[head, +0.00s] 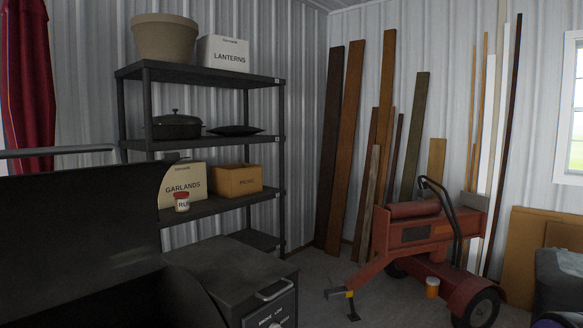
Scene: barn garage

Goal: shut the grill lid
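The grill (215,268) fills the lower left of the head view, close to me and partly cut off by the frame. Its black lid (75,215) stands raised, with its broad dark face toward me. A grey bar handle (58,151) runs along the lid's top edge. Below the lid the dark, curved cooking chamber (150,300) is open. A dark box section with a metal handle (273,291) and white lettering adjoins it on the right. My gripper is not in view, and the left part of the grill is outside the frame.
A black shelf rack (205,75) behind the grill holds boxes, a pot and a planter. A small red-capped jar (182,203) shows beside the lid's right edge. A red wheeled machine (415,235) stands at right, with boards against the wall. Some floor (325,275) is clear between.

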